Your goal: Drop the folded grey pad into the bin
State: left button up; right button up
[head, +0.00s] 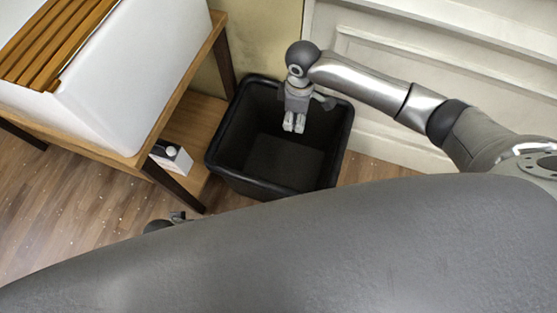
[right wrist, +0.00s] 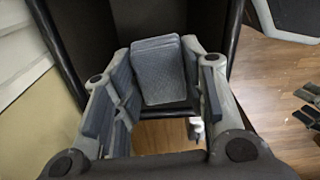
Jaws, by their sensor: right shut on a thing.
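The folded grey pad (right wrist: 158,75) shows in the right wrist view between the fingers of my right gripper (right wrist: 165,95), which is shut on it. In the head view my right gripper (head: 294,124) points down over the open mouth of the black bin (head: 216,148). I cannot make out the pad clearly there. In the right wrist view the bin's dark rim (right wrist: 236,38) and inside lie behind the pad. A small part of my left gripper (head: 178,216) shows below the bin in the head view, mostly hidden by my own body; its jaws are unclear.
A wooden stand (head: 190,103) with dark legs is left of the bin, bearing a white basin (head: 125,95) with wooden slats (head: 60,38). A small white box (head: 170,157) sits on its lower shelf. A pale panelled wall (head: 375,50) is behind the bin. Wood floor (head: 80,200) shows at left.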

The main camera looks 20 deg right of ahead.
pick_arm(q)
jog(key=w+d+r+t+h+b, duration=0.1)
jog(key=w+d+r+t+b, duration=0.1)
jog(key=w+r+t+b, duration=0.4)
jog(key=w+d+r+t+h+b, duration=0.2)
jog(key=w+r+t+b, duration=0.4)
jog(key=r, duration=0.5)
jog(key=shift+w+d+r+m+b, duration=0.3)
jog(key=shift+w+d+b, duration=0.55)
jog(key=shift+w, duration=0.6)
pick_arm(e)
jog(key=w+f+n, duration=0.2)
jog(key=f, duration=0.6)
jog(key=w+a+f+n, duration=0.1)
jog(key=w+f+n, duration=0.1)
jog(key=f, duration=0.7)
jog(key=shift+w+n, duration=0.3)
jog(key=shift+n, duration=0.5)
pick_arm(q)
jog(key=shift+a, duration=0.15)
pick_arm(e)
jog(key=o, duration=0.9)
jog(key=shift+r, duration=0.1)
